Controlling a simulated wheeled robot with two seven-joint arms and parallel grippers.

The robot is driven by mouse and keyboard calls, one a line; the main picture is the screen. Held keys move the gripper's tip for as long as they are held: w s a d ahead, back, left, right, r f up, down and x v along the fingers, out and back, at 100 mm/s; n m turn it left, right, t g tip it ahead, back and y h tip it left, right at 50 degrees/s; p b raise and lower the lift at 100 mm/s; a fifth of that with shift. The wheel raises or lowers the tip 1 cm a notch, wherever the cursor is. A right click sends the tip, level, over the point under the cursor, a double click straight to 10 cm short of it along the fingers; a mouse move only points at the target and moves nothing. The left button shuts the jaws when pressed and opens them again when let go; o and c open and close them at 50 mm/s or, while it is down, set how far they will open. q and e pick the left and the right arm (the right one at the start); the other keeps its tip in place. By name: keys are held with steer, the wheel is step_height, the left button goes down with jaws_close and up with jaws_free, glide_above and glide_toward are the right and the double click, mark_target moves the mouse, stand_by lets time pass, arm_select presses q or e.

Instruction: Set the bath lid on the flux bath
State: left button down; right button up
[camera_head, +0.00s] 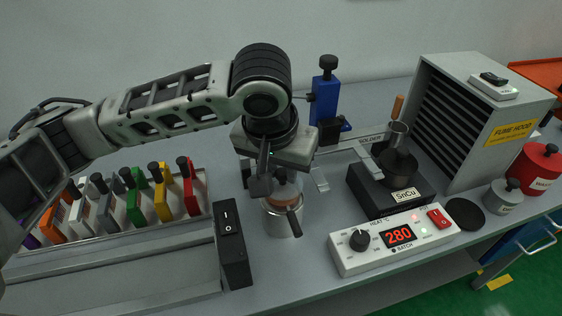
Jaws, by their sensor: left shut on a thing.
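The flux bath (283,224) looks to be the small silver cup on the bench, right under my left gripper. My left gripper (273,187) points down and is shut on what looks like the bath lid, a tan, rounded piece (287,189) at the mouth of the cup. The fingers hide much of it, and I cannot tell if it touches the rim. A black bar (294,222) stands at the front of the cup. My right gripper is not in view.
A black switch box (233,245) stands close left of the cup, and the heat controller (394,240) close right. Behind are the SnCu solder pot (397,165), a blue stand (325,100) and the fume hood (480,120). A dark disc (465,213) lies right. Coloured holders (137,205) line the left.

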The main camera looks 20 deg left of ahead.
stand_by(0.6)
arm_select(q)
steer(key=shift+s+p, duration=0.1)
steer(key=shift+p, duration=0.5)
steer(key=shift+f, duration=0.4)
stand_by(0.5)
steer(key=c, duration=0.6)
jaws_free()
step_height(320, 180, up, 3)
steer(key=p, duration=0.3)
steer(key=shift+f, duration=0.1)
steer(key=shift+r, duration=2.15)
